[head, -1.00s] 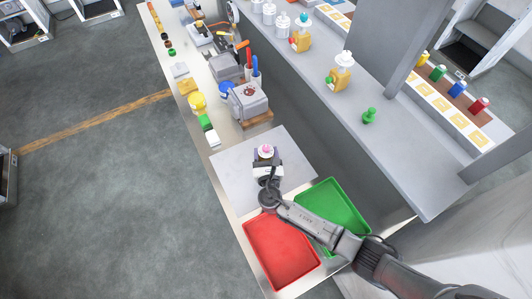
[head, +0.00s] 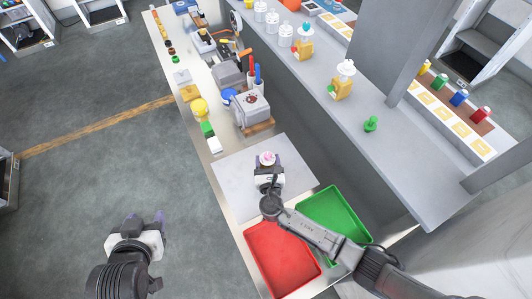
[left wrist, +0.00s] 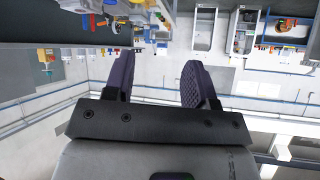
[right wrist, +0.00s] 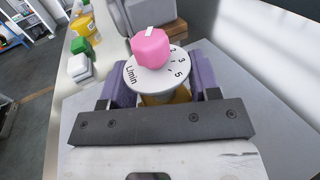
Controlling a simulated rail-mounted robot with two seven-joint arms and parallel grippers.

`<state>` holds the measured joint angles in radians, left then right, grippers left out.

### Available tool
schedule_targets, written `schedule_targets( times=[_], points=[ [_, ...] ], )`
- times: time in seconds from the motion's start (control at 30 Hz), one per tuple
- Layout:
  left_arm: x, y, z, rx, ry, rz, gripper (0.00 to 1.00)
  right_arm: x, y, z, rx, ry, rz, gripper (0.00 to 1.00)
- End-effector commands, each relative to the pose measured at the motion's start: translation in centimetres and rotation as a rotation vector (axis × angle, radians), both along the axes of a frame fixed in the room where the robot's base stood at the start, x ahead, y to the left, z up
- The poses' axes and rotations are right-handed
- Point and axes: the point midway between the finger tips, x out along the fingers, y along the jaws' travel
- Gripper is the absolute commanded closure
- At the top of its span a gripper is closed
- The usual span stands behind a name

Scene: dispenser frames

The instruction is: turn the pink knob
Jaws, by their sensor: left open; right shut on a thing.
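The pink knob (right wrist: 151,47) sits on a white round dial with numbers and the word "L/min" (right wrist: 158,73) in the right wrist view. In the head view the knob (head: 267,157) is on the grey board. My right gripper (right wrist: 165,85) is shut on the dispenser body (right wrist: 166,97) below the dial, a purple finger on each side. The fingers are not on the knob. Much of the body is hidden behind the gripper. My left gripper (head: 146,218) is open and empty over the floor, left of the counter; its two purple fingers (left wrist: 158,80) stand apart.
A red tray (head: 282,260) and a green tray (head: 333,213) lie at the counter's near end. A grey machine (head: 250,108) stands behind the board (head: 232,181).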

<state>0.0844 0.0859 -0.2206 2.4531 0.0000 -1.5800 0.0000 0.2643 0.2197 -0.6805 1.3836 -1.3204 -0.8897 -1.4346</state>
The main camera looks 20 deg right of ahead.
Motion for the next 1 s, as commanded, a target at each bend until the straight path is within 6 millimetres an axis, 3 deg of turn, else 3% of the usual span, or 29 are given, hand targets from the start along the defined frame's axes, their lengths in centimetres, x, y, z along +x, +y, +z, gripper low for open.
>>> schedule_targets(
  times=[0.1, 0.3, 0.5, 0.63, 0.73, 0.83, 1.0],
  points=[
    [3.0, -2.4, 4.2, 0.006, -0.096, -0.052, 0.49, 0.0, 0.0, -0.1, 0.000, 0.001, 0.000, 0.83],
    [6.9, -7.5, 10.3, 0.036, -0.203, -0.175, 0.49, 0.0, 0.0, -0.1, 0.000, 0.001, 0.000, 0.83],
    [9.7, -14.1, 15.3, 0.103, -0.258, -0.333, 0.49, 0.0, 0.0, -0.1, 0.000, 0.001, 0.000, 0.83],
    [11.1, -18.9, 17.2, 0.176, -0.251, -0.452, 0.49, 0.0, 0.0, -0.1, 0.001, 0.002, 0.000, 0.83],
    [12.2, -22.9, 17.3, 0.254, -0.207, -0.552, 0.49, 0.0, 0.0, -0.1, 0.001, 0.002, 0.000, 0.83],
    [13.1, -26.3, 15.0, 0.334, -0.107, -0.647, 0.49, 0.0, 0.0, -0.1, 0.000, 0.001, 0.000, 0.83],
    [13.7, -28.8, 6.4, 0.399, 0.152, -0.762, 0.49, 0.0, 0.0, -0.1, 0.000, 0.001, 0.000, 0.83]
  ],
)
